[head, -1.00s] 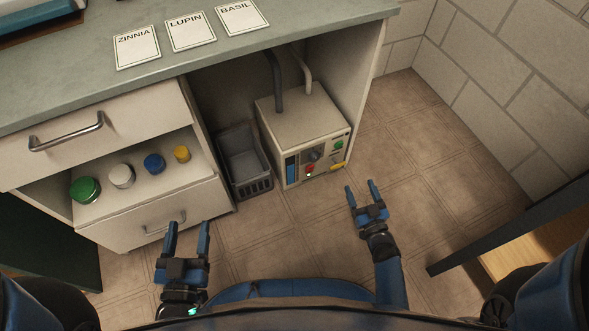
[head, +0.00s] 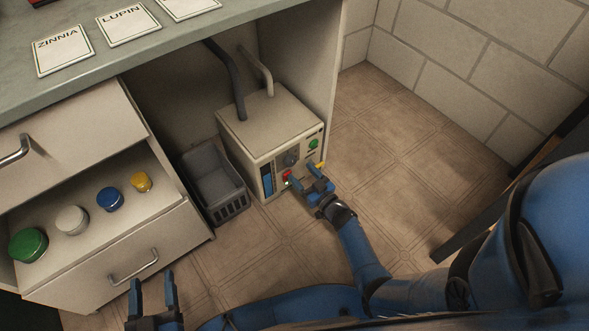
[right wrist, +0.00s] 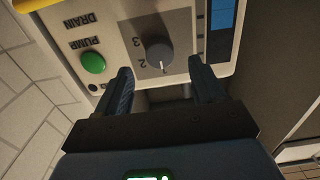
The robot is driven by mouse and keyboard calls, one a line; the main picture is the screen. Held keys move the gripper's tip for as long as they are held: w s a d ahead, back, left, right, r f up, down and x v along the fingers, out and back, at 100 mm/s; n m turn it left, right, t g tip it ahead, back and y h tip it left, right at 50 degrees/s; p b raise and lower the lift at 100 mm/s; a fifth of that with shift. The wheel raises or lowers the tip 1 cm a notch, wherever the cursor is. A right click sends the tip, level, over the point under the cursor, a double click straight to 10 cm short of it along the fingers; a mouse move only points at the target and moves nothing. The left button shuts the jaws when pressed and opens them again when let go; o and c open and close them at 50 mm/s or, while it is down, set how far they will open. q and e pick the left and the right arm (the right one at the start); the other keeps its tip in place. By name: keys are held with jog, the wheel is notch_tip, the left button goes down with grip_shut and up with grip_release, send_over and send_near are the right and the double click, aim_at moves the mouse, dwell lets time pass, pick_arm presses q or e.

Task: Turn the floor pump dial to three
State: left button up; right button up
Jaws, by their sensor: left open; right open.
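The floor pump (head: 268,122) is a cream box under the counter. Its dark grey dial (head: 291,159) is on the front panel. In the right wrist view the dial (right wrist: 157,52) shows beside printed numerals 2 and 3. Its white mark points toward the picture's bottom, away from the 3. My right gripper (head: 303,178) is open in front of the panel. In the right wrist view its fingertips (right wrist: 160,70) lie either side of the dial's lower edge; contact cannot be told. My left gripper (head: 153,287) is open and empty near the drawers.
A green button (right wrist: 93,62) lies close to my right gripper's finger. A grey crate (head: 216,188) stands left of the pump. An open drawer (head: 125,210) holds several coloured jars. Two hoses rise from the pump's top. Floor to the pump's right is clear.

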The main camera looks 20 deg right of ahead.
aim_at(293, 163)
jog(key=shift+b+x, duration=0.85)
jog(key=shift+x, duration=1.45)
jog(key=shift+c, duration=0.2)
jog(key=c, duration=1)
